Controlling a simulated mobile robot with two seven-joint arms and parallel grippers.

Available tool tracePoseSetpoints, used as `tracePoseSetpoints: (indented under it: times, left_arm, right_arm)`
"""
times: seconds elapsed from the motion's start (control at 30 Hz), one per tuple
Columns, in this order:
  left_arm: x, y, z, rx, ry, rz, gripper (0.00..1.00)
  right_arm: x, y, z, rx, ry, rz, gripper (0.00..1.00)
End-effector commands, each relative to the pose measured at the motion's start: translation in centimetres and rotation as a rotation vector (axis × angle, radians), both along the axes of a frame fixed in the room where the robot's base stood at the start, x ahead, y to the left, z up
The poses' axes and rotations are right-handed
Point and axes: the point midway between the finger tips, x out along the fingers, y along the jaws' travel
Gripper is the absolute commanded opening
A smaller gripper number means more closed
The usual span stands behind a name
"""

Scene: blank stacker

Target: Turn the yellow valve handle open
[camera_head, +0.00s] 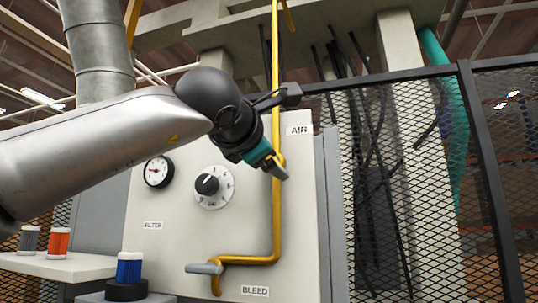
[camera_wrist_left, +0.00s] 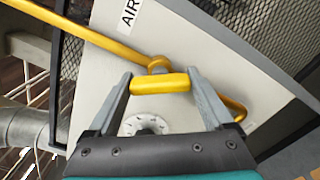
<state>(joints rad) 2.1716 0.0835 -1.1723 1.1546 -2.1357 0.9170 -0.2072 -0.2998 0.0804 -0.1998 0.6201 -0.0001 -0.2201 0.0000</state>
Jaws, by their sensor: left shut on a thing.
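The yellow valve handle (camera_wrist_left: 162,83) is a short yellow bar below the AIR label. In the left wrist view it lies between the two grey fingers of my left gripper (camera_wrist_left: 162,84), which is shut on it. A yellow pipe (camera_wrist_left: 108,40) passes just behind the handle. In the head view my left gripper (camera_head: 279,168) reaches the pipe (camera_head: 276,215) from the left, and its wrist and fingers hide most of the handle. My right gripper is not in view.
A blue filter (camera_head: 129,267) stands at the lower left. A mesh fence (camera_head: 430,200) is on the right.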

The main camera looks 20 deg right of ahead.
Motion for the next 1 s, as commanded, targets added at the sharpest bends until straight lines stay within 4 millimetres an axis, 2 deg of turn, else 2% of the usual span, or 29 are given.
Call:
tracePoseSetpoints:
  times: [0.5,1.0]
  left_arm:
    - [-0.06,-0.04,0.09,0.359,-0.244,-0.002,0.29]
    - [-0.06,-0.07,0.0,0.489,-0.332,-0.003,0.29]
  right_arm:
    - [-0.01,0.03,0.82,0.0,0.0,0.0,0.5]
    - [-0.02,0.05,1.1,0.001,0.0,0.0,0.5]
